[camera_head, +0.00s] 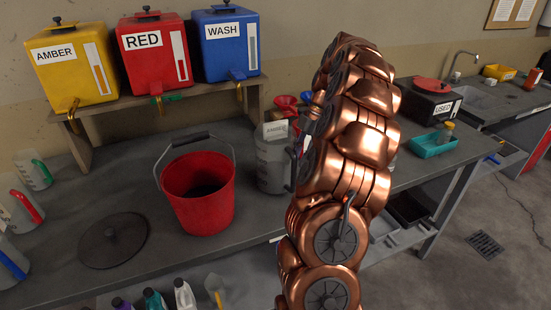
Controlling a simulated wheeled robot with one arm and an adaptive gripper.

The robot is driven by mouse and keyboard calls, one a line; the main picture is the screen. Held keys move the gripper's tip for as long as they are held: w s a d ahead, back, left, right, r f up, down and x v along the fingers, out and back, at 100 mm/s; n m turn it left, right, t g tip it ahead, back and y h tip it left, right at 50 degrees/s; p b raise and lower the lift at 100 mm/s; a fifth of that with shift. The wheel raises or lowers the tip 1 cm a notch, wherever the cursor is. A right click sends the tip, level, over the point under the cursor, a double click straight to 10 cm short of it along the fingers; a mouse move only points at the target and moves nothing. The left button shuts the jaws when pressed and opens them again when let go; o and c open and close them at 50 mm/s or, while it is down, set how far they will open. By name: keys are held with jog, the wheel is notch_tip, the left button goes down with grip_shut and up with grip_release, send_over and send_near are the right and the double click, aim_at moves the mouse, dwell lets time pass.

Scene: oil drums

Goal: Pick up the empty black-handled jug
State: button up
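A grey, see-through jug (270,168) stands upright on the bench, right of the red bucket. A dark, handle-like part shows at its right side, next to my copper arm. A white label with small lettering shows at its top. I cannot tell for sure whether the jug is empty. My arm rises in front of the jug's right side and hides part of the area behind it.
Yellow, red and blue drums (226,42) with taps stand on a wooden shelf (110,108). A red bucket (197,195), a dark round lid (114,240) and green-, red- and blue-handled jugs (36,173) are on the bench. A turquoise tray (432,144) and a black "USED" box (431,104) are right.

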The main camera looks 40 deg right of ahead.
jog(key=shift+p+x, duration=1.5)
jog(key=shift+x, duration=1.25)
jog(key=shift+a, duration=0.1)
grip_shut()
